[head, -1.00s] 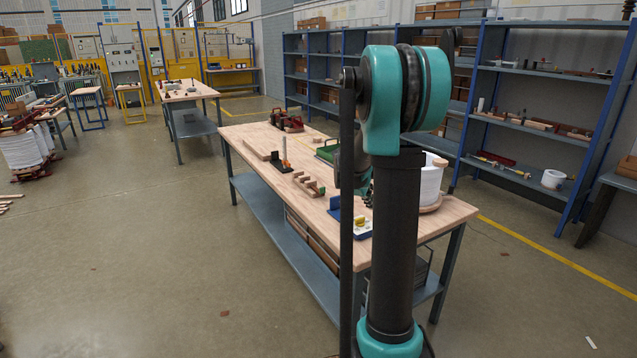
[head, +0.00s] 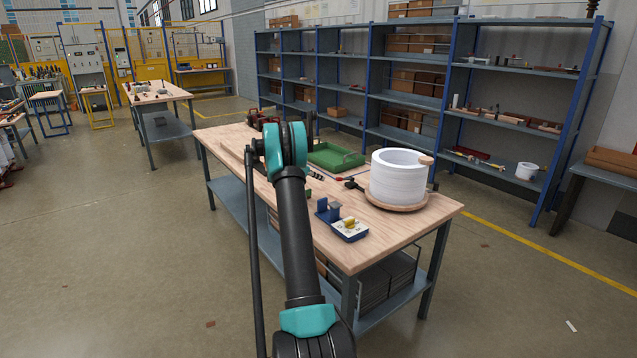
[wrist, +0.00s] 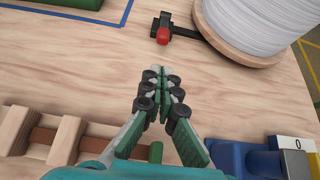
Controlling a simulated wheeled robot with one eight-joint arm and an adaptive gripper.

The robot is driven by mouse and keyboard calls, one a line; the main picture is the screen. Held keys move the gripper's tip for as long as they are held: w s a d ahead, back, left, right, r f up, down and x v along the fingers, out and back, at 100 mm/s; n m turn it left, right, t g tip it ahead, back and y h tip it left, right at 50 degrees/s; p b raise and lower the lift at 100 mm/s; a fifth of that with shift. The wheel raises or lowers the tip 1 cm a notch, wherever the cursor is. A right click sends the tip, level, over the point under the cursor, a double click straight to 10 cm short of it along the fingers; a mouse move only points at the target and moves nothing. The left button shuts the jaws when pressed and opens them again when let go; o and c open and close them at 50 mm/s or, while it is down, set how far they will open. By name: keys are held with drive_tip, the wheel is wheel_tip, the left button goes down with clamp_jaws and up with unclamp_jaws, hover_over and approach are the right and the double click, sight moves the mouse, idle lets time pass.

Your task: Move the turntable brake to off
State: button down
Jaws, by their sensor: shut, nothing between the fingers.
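The turntable is a round wooden base (head: 396,205) carrying a white ringed stack (head: 398,178), near the table's right end. In the wrist view the white stack (wrist: 262,22) and the wooden rim (wrist: 238,58) fill the top right. The brake is a small dark lever with a red knob (wrist: 163,36), beside the turntable's left edge. It also shows small in the head view (head: 350,184). I cannot read its setting. My gripper (wrist: 164,68) is shut and empty, pointing toward the red knob with a gap between them.
A blue block (wrist: 262,160) with a panel marked 0 (wrist: 297,144) is at lower right in the wrist view. A wooden piece (wrist: 40,135) lies at lower left. A green tray (head: 335,156) sits behind on the table (head: 400,235). Bare tabletop lies around the knob.

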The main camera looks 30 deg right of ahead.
sight(344, 179)
drive_tip(key=x, duration=0.9)
drive_tip(key=shift+d+f, duration=0.2)
drive_tip(key=shift+r, duration=0.15)
